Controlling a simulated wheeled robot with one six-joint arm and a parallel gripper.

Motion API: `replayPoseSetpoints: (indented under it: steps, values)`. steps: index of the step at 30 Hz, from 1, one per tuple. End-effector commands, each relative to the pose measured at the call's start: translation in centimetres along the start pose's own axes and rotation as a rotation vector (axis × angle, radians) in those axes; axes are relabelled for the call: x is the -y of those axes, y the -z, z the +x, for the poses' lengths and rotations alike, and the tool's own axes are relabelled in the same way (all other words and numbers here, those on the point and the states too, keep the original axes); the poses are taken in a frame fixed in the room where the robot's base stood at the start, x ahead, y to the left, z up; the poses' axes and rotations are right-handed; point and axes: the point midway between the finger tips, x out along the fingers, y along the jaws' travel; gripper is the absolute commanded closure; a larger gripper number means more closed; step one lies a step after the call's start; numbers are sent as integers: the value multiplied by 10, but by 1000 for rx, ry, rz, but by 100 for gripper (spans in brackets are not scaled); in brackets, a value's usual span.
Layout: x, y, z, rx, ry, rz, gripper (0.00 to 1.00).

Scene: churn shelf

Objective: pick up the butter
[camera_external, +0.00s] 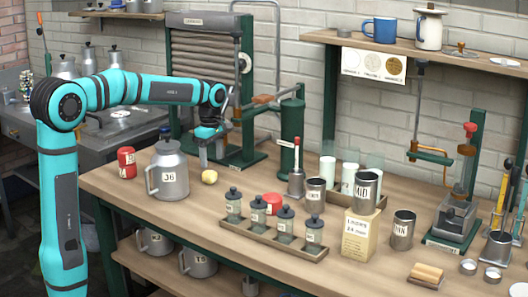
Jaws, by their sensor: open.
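A small pale-yellow lump (209,176), which looks like the butter, sits on the wooden bench top just right of the large grey can marked 36 (170,172). My gripper (211,160) points down from the turquoise arm just above the lump, with its grey fingers apart. No thing shows between the fingers. The fingertips appear close to the lump's top; whether they touch it or straddle it cannot be told from this view.
A red tin (127,162) stands left of the can. A tray (275,245) of small lidded jars lies to the right in front. A green cylinder (292,125) stands behind right. A tan block (428,275) lies at the front right. Bare bench surrounds the lump's front.

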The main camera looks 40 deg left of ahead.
Motion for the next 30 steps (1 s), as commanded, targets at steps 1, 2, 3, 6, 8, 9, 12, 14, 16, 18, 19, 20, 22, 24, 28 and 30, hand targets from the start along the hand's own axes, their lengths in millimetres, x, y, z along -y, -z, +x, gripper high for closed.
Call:
replayPoseSetpoints:
  steps: [1,2,3,6,8,9,12,14,16,18,19,20,22,24,28,30]
  values:
    - [0,0,2,0,0,0,34]
    - [0,0,3,0,0,0,34]
    - [0,0,4,0,0,0,34]
    - [1,1,11,0,1,0,34]
    - [2,2,18,0,2,0,34]
    - [2,3,23,0,2,0,34]
    - [3,4,37,0,3,0,34]
    - [3,4,45,0,2,0,34]
    - [3,4,52,0,2,1,34]
    - [3,4,54,0,0,1,34]
    - [3,4,54,0,-1,1,34]
    - [3,4,54,0,-1,1,34]
    - [3,4,54,0,-1,1,34]
    - [3,4,54,0,-1,1,38]
    - [3,4,54,0,-1,1,63]
    - [3,4,54,0,-1,1,77]
